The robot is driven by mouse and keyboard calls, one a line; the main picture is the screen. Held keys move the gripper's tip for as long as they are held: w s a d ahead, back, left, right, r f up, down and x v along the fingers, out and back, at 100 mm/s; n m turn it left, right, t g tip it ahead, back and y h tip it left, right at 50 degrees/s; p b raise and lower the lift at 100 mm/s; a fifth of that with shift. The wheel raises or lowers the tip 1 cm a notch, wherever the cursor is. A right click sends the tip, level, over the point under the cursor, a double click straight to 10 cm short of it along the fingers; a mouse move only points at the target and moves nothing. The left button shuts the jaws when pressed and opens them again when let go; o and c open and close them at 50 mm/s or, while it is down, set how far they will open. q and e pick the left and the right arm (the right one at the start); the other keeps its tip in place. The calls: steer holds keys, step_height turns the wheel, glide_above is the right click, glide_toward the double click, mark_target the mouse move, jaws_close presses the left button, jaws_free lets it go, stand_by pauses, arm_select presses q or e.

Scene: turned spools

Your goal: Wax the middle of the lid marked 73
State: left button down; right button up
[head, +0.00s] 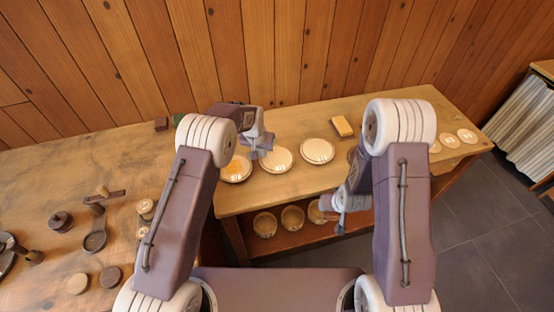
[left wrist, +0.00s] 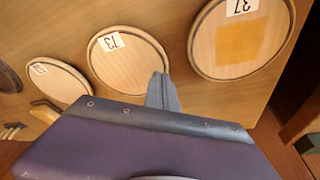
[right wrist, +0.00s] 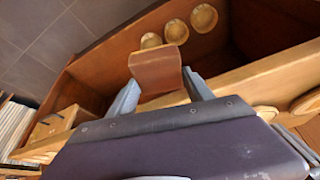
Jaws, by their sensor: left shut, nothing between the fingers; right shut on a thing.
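The lid marked 73 (left wrist: 125,62) is a pale round disc with a dark rim, its face plain where it shows. It is the middle of three lids on the bench, also in the head view (head: 280,161). The lid marked 37 (left wrist: 222,60) beside it bears an orange-yellow square patch. A third lid (left wrist: 60,82) lies on the other side. My left gripper (head: 264,150) is shut and empty, its tips over the near edge of lid 73 in the left wrist view; contact cannot be told. My right gripper (right wrist: 162,92) is shut on a reddish-brown block (right wrist: 158,68), held before the bench front.
A yellow-topped block (head: 343,126) lies behind the lids. Several pale discs (head: 467,136) lie at the bench's right end. Round pieces (head: 265,224) sit on the lower shelf. The left table (head: 50,170) holds dark tools and spools. A striped curtain (head: 525,125) hangs far right.

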arm_select(q)
steer(key=shift+f+b, duration=0.35)
steer(key=shift+f, duration=0.1)
arm_select(e)
steer(key=shift+f, duration=0.3)
stand_by(0.3)
